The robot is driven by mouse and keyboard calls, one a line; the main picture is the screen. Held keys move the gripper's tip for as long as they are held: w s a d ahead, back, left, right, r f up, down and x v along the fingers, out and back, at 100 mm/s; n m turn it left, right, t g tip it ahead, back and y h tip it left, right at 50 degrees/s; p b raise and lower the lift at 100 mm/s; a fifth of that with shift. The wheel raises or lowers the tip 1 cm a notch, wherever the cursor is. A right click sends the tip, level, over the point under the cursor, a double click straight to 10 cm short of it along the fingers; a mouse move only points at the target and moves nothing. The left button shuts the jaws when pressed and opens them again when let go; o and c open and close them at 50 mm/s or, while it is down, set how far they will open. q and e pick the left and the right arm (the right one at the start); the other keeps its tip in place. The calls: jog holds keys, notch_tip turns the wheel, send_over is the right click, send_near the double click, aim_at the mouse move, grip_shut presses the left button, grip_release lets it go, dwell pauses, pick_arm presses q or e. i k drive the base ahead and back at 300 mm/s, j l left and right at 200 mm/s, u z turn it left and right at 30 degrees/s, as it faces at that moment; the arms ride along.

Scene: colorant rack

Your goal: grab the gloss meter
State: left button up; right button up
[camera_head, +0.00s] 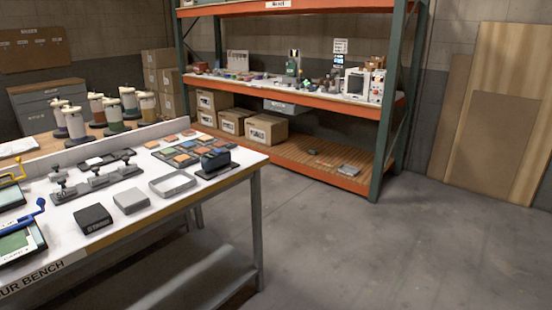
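A dark rounded hand-sized device, which looks like the gloss meter (216,159), sits on a thin dark base near the far right corner of the white-topped bench (150,222). A black box (93,219) with small pale lettering lies near the bench's front edge; I cannot read its lettering surely. Neither of my grippers is in view.
Beside the device are a grey open frame (172,183), a grey block (131,201) and several colour tiles (183,147). An orange shelf rack (335,177) stands behind. The floor (390,255) right of the bench is clear.

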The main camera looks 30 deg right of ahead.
aim_at(212, 161)
jog(key=z, duration=0.45)
jog(key=i+l+u, duration=0.1)
jog(key=i+l, duration=0.15)
jog(key=i+l+u, duration=0.1)
jog(key=i+l, duration=0.35)
jog(key=l, duration=0.2)
jog(key=i+l+u, duration=0.25)
jog(key=i+l, duration=0.2)
jog(key=l, duration=0.2)
jog(key=i+l+u, duration=0.1)
jog(key=l, duration=0.25)
jog(key=i+l+u, duration=0.1)
jog(key=i+l, duration=0.2)
jog(key=i+l+u, duration=0.1)
jog(key=l, duration=0.35)
jog(key=i, duration=0.1)
